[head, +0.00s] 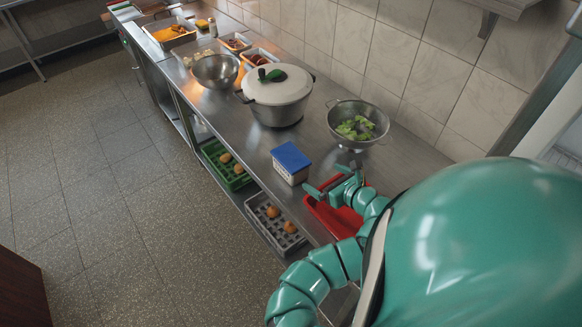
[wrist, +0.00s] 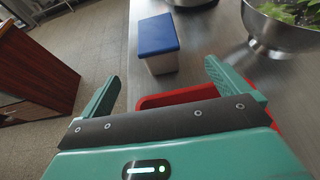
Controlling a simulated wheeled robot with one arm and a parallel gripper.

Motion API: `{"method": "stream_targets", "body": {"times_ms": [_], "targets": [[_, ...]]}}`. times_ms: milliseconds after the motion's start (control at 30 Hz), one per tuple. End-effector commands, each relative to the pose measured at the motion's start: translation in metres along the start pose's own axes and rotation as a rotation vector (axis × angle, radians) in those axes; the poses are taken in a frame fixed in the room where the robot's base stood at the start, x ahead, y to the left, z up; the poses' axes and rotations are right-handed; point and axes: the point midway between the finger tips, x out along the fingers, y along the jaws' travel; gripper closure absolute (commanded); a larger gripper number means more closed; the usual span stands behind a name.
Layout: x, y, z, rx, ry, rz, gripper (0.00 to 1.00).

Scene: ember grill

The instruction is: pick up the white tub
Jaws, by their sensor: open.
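The white tub (head: 290,173) with a blue lid stands upright on the steel counter, near its front edge. In the wrist view the tub (wrist: 161,63) stands ahead of my gripper, between the lines of its fingers but beyond their tips. My gripper (head: 332,190) is open and empty, to the right of the tub in the head view and apart from it. In the wrist view my gripper (wrist: 160,80) shows both green fingers spread wide, above a red tray.
The red tray (head: 325,213) lies on the counter under my gripper. A colander with lettuce (head: 340,118) and a large lidded pot (head: 277,113) stand behind the tub. A steel bowl (head: 215,68) is farther along. Crates with round items (head: 222,176) sit below the counter.

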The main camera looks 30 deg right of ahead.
Motion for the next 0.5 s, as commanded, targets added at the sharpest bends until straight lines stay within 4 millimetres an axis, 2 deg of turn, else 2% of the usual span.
{"method": "stream_targets", "body": {"times_ms": [33,300,500], "targets": [[0.005,0.000,-0.005,-0.004,0.002,0.000,0.00],[0.018,0.003,-0.004,-0.003,-0.002,0.004,0.00],[0.039,0.003,-0.003,-0.005,-0.007,0.005,0.00]]}}
